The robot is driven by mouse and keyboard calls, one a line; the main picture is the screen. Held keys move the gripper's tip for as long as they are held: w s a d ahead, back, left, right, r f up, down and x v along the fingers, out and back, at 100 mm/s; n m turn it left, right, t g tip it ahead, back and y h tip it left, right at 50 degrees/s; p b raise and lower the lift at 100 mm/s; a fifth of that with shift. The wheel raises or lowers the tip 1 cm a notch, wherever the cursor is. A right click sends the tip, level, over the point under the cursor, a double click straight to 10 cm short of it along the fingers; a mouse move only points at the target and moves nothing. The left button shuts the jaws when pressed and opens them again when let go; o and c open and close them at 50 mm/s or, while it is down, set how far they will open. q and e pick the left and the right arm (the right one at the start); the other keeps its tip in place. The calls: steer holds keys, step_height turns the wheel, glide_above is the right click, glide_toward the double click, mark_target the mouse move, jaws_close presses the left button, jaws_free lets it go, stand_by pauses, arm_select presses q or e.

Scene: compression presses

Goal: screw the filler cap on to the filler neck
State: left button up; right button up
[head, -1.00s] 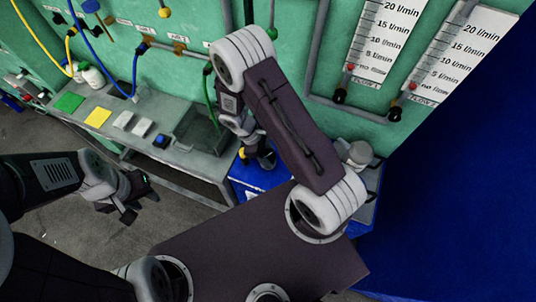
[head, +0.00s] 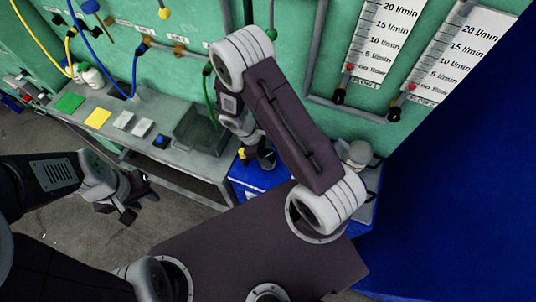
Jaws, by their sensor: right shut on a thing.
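My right gripper (head: 264,160) points down over the blue unit (head: 262,178) below the bench's right end. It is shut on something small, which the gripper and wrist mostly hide. A small yellow piece (head: 242,153) shows at the gripper's left side; I cannot tell whether it is the filler cap. The filler neck cannot be made out; that part of the blue unit is behind my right gripper and arm. My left gripper (head: 141,200) is open and empty above the grey floor, left of my base.
A grey bench (head: 190,160) holds a green pad (head: 69,102), a yellow pad (head: 97,117) and a grey tray (head: 198,132). A grey-white cylinder (head: 358,154) stands right of my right arm. Flow gauges (head: 385,40) hang on the green wall. A blue panel (head: 460,170) closes the right side.

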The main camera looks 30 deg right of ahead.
steer(key=shift+f+b, duration=0.5)
steer(key=shift+f, duration=0.05)
steer(key=shift+r, duration=0.1)
steer(key=shift+r+p, duration=0.5)
steer(key=shift+p, duration=0.05)
steer(key=shift+a, duration=0.15)
stand_by(1.1)
steer(key=shift+f+b, duration=0.4)
steer(key=shift+f, duration=0.2)
steer(key=shift+r, duration=0.1)
steer(key=shift+r+p, duration=0.5)
steer(key=shift+p, duration=0.1)
